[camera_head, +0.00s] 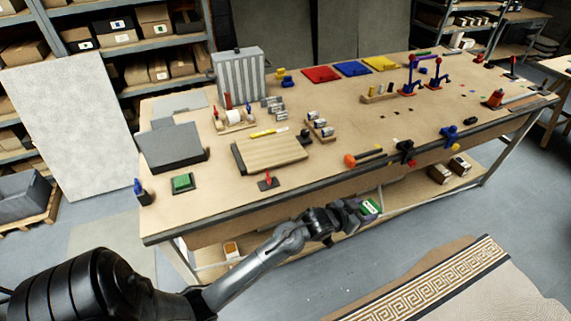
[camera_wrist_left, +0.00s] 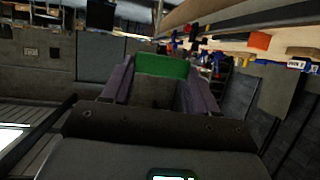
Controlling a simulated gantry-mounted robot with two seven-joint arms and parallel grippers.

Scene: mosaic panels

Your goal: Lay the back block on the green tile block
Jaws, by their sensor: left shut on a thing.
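My left gripper (camera_head: 358,208) is shut on a small block with a green face (camera_head: 370,207), held out in front of the table's front edge, over the floor. White marks show on the block in the head view. In the left wrist view, the block's green part (camera_wrist_left: 161,66) sits between the two fingers. I cannot tell for sure that this is the back block. A green square tile block (camera_head: 182,182) with a dark border lies on the table's near left corner, well left of the gripper. My right gripper is not in view.
A wooden board (camera_head: 270,153) and a grey box (camera_head: 172,146) lie on the left half of the worktable (camera_head: 225,205). A red-handled clamp (camera_head: 268,181) and an orange-headed hammer (camera_head: 362,157) are near the front edge. A patterned panel (camera_head: 440,280) is at lower right.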

